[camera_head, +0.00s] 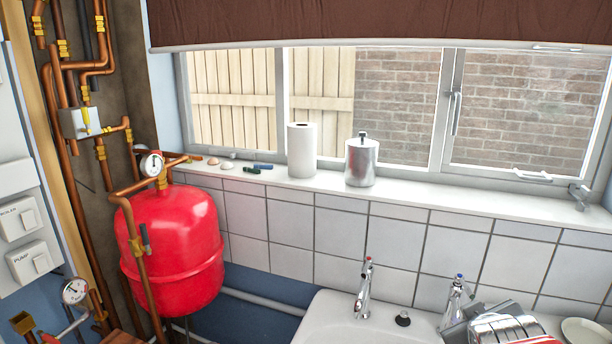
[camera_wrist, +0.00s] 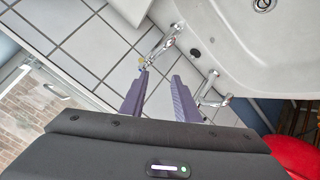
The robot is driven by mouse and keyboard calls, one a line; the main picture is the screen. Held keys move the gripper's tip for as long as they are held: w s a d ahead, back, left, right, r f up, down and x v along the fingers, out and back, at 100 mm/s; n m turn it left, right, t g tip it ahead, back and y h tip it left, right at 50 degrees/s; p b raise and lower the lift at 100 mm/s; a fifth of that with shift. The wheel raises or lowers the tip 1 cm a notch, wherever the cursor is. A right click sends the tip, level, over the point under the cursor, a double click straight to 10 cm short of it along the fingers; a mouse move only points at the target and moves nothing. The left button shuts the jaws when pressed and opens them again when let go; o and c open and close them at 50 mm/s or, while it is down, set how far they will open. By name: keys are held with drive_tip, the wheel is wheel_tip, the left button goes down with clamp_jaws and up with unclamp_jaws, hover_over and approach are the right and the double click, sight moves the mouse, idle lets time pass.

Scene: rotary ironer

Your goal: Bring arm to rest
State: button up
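My gripper (camera_wrist: 161,76) shows in the wrist view as two purple fingers. They are apart, with only tiles and part of the sink area visible between them, so it is open and empty. The fingertips appear near the chrome taps (camera_wrist: 209,88) of the white sink (camera_wrist: 225,40); I cannot tell how far off they are. A small yellowish thing by the left fingertip is too small to make out.
A red tank (camera_head: 178,245) with copper pipes stands at left. A paper roll (camera_head: 301,150) and a metal canister (camera_head: 361,162) stand on the windowsill (camera_head: 450,196).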

drive_tip(key=s+a+m+g+y, duration=0.3)
drive_tip(key=s+a+g+y, duration=0.1)
drive_tip(key=s+a, duration=1.1)
drive_tip(key=shift+s+a, duration=0.4)
drive_tip(key=shift+a, duration=0.3)
drive_tip(key=shift+d, duration=0.15)
